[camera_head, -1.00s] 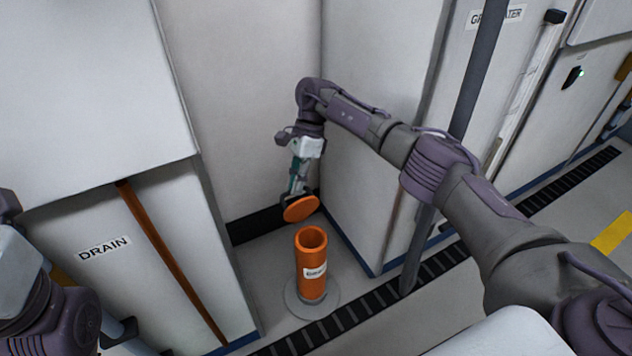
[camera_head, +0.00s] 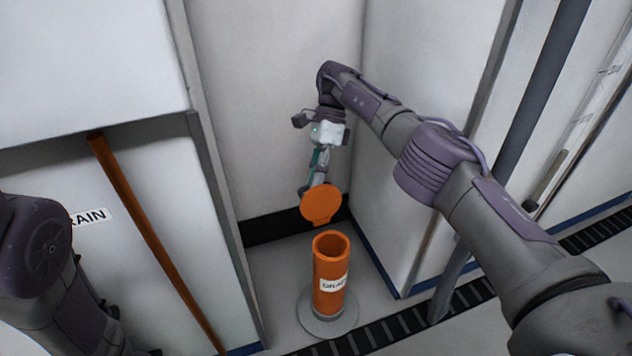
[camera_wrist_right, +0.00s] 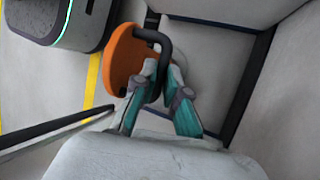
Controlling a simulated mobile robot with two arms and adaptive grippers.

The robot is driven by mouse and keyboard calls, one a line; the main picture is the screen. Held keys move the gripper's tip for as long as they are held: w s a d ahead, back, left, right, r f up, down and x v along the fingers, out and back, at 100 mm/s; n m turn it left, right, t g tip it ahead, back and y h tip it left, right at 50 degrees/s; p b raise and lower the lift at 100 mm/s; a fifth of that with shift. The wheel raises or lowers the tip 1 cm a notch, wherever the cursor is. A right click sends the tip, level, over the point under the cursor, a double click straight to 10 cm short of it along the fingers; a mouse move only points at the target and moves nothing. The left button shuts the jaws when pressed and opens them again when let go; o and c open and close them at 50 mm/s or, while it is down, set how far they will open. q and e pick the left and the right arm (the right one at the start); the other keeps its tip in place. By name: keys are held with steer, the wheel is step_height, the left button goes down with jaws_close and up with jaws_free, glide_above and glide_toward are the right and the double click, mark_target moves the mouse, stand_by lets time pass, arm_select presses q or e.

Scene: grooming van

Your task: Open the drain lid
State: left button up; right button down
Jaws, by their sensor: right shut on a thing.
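The orange drain pipe (camera_head: 331,285) stands upright on a round grey base plate, with a DRAIN label on its front and its top open. The round orange lid (camera_head: 321,204) is tilted up above and behind the pipe's mouth, apart from the rim at the front. My right gripper (camera_head: 314,186) is behind the lid. In the right wrist view it (camera_wrist_right: 163,76) is shut on the lid's dark handle, with the lid (camera_wrist_right: 125,62) beyond the fingers. My left arm shows at the left edge of the head view, but its gripper is out of the picture.
A white cabinet with a DRAIN sign (camera_head: 91,217) and a brown-orange vertical strip (camera_head: 150,235) stands left of the pipe. A dark floor grating (camera_head: 400,326) runs in front. The pipe sits in a narrow recess.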

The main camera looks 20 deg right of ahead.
steer(key=shift+s+f, duration=0.15)
steer(key=shift+f, duration=0.05)
stand_by(0.3)
steer(key=c, duration=1.2)
jaws_free()
steer(key=shift+r, duration=0.1)
step_height(320, 180, up, 10)
